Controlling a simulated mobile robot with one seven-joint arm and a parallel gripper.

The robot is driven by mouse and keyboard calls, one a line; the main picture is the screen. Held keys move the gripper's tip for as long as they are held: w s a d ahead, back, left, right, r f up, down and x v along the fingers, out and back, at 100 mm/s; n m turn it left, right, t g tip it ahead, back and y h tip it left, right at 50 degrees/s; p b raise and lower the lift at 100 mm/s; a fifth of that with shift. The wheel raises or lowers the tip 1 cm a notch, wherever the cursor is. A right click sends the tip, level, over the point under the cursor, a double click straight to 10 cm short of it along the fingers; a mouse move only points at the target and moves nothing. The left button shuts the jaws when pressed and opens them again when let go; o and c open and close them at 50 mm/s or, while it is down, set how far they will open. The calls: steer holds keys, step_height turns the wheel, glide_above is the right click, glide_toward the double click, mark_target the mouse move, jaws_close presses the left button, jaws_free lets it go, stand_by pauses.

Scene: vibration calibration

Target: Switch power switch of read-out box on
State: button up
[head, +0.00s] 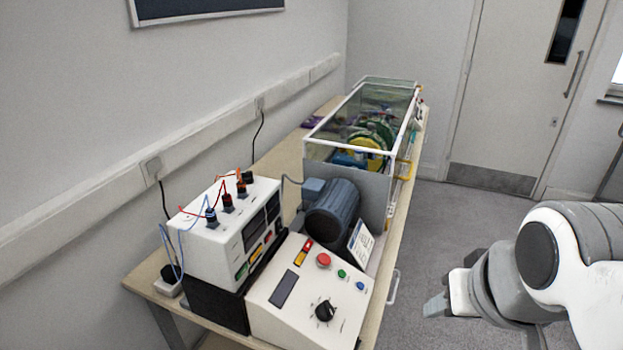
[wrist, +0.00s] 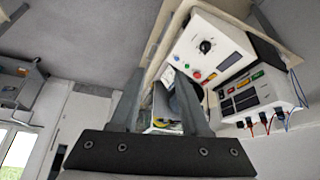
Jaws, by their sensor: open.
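The white box with dark displays and wires plugged into its top, apparently the read-out box (head: 207,245), stands on a black unit at the near left of the bench. Green, yellow and red parts (head: 255,253) line the lower edge of its front; which is the power switch, and its position, I cannot tell. The box also shows upside down at the right of the wrist view (wrist: 262,98). My gripper (head: 437,306) is at the lower right of the head view, beyond the bench's right side and apart from the box. Its jaws (wrist: 157,75) are open and empty.
A sloped control panel (head: 262,312) with a black knob and coloured buttons sits right of the box. Behind it are a blue-grey motor (head: 333,212) and a clear-walled enclosure (head: 330,135). The wall is close on the left. Grey floor (head: 440,235) lies open on the right.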

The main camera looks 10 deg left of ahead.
steer(key=shift+w+a, duration=0.15)
steer(key=shift+w, duration=0.1)
steer(key=shift+c, duration=1.2)
steer(key=shift+w+a+r+y, duration=0.1)
steer(key=shift+w+a+y, duration=0.1)
steer(key=shift+w+a, duration=0.3)
steer(key=shift+w+a+r+y, duration=0.1)
steer(key=shift+w+a+y, duration=0.15)
steer(key=shift+w, duration=0.45)
jaws_close()
steer(key=w+a+f+m+y+b, duration=0.1)
steer(key=w+a+f, duration=0.4)
steer(key=w+a, duration=0.4)
steer(key=w+a+f+m+y+b, duration=0.1)
steer(key=w+a+f+y, duration=0.1)
steer(key=w+a+f, duration=0.3)
steer(key=w+a, duration=0.4)
steer(key=w, duration=0.7)
steer(key=shift+f, duration=0.1)
